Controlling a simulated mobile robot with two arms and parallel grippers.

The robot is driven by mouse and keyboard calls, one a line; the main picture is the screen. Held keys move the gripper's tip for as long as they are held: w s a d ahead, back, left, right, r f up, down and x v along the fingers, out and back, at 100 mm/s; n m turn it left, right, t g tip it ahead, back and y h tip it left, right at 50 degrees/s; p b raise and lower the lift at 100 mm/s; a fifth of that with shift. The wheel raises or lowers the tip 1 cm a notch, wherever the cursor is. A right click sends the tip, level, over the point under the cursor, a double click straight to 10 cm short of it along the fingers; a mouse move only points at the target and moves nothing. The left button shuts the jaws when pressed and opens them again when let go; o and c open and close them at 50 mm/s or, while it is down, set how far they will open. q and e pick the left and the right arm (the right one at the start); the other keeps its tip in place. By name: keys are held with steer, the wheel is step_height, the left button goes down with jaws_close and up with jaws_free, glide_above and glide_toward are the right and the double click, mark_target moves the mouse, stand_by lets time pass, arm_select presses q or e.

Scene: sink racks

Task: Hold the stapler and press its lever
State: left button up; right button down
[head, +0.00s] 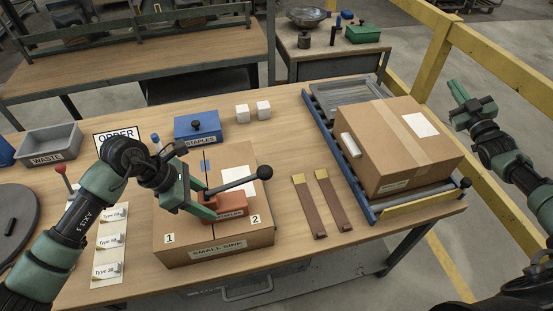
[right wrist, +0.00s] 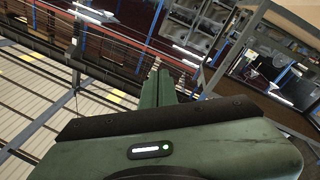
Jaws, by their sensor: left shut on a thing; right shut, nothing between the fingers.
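The stapler (head: 230,212) has an orange-red body and a long black lever (head: 240,185) with a round knob at its end. It stands on the cardboard box labelled SMALL SINK (head: 175,252), near the number 2. The lever points up to the right. My left gripper (head: 208,206) is shut on the stapler's left side, and its fingers hide part of the body. My right gripper (head: 458,92) is raised beyond the table's right side, far from the stapler. In the right wrist view its fingers (right wrist: 158,88) are together and empty.
A large cardboard box (head: 390,165) sits on the roller rack (head: 350,160) at the right. Two brown strips (head: 321,203) lie between the boxes. A yellow rail (head: 440,50) runs at the right.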

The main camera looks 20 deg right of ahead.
steer(key=w+a+r+n+g+y, duration=0.15)
steer(key=a+r+n+y, duration=0.25)
steer(key=a+y, duration=0.65)
steer(key=w+a+r+n+g+y, duration=0.15)
steer(key=a+r+n+y, duration=0.35)
steer(key=a, duration=1.1)
steer(key=s+a+f+n+g+y, duration=0.1)
steer(key=s+a+f+n+g, duration=0.1)
steer(key=s+a+g, duration=0.5)
steer(key=s+a+f+n+g+y, duration=0.1)
steer(key=s+a+f+n+g, duration=0.1)
steer(key=s+a+g, duration=0.4)
steer(key=a+f+g, duration=0.1)
steer(key=a+g, duration=0.2)
steer(key=a, duration=0.4)
steer(key=shift+s+f, duration=0.4)
steer(key=shift+y, duration=0.25)
